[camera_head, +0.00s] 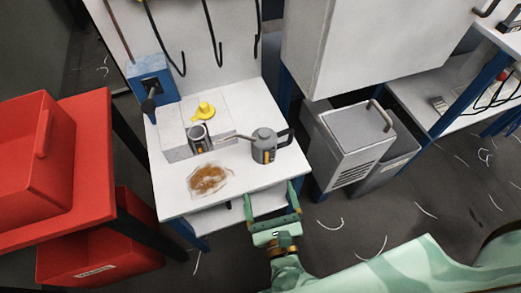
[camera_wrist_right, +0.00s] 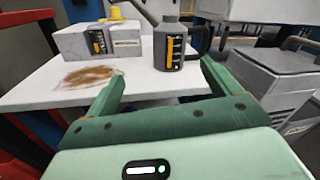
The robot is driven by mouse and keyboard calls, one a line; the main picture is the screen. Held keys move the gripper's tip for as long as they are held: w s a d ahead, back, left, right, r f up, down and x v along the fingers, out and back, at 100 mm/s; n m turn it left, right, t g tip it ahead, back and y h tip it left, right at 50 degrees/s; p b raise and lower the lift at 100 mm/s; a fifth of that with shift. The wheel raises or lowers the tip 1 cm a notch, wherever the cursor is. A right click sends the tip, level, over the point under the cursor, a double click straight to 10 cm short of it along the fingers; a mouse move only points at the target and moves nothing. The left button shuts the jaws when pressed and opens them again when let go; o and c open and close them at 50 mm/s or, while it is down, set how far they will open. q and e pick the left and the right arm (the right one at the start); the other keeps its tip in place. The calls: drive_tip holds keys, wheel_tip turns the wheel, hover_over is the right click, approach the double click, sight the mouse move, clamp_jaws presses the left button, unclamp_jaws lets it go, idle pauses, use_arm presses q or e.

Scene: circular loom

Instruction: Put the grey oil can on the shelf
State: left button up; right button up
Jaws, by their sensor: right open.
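The grey oil can (camera_head: 264,147) stands upright on the small white table (camera_head: 175,207). It has a thin spout pointing left, a dark handle on the right and a yellow-and-black label. In the right wrist view the oil can (camera_wrist_right: 168,48) stands ahead, between and beyond the fingers. My right gripper (camera_head: 272,203) is open and empty at the table's front edge, apart from the can; it also shows in the right wrist view (camera_wrist_right: 160,85). My left gripper is not in view. I cannot tell which surface is the shelf.
A red bin (camera_head: 35,150) stands at left. A grey cabinet (camera_head: 355,135) stands right, with floor between.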

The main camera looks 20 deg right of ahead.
sight(264, 155)
drive_tip(key=w+m, duration=0.1)
drive_tip(key=w, duration=0.2)
drive_tip(key=w+d+m+b, duration=0.1)
drive_tip(key=w, duration=0.3)
drive_tip(key=w+d+m+h+b, duration=0.1)
drive_tip(key=w, duration=0.2)
drive_tip(key=shift+w+d+f+m, duration=0.1)
drive_tip(key=shift+w+d+m, duration=0.1)
drive_tip(key=shift+w+m, duration=0.1)
drive_tip(key=shift+w, duration=0.2)
drive_tip(key=w, duration=0.1)
drive_tip(key=w+d+b, duration=0.1)
drive_tip(key=w, duration=0.1)
drive_tip(key=w+b, duration=0.1)
drive_tip(key=shift+w+d+f, duration=0.2)
drive_tip(key=shift+w+f, duration=0.05)
drive_tip(key=shift+f, duration=0.05)
drive_tip(key=shift+w, duration=0.2)
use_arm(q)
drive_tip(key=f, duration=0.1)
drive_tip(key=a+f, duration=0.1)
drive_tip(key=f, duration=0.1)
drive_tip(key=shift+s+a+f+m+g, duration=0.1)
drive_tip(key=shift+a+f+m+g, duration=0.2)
use_arm(e)
drive_tip(key=shift+r, duration=0.15)
drive_tip(key=c, duration=1.3)
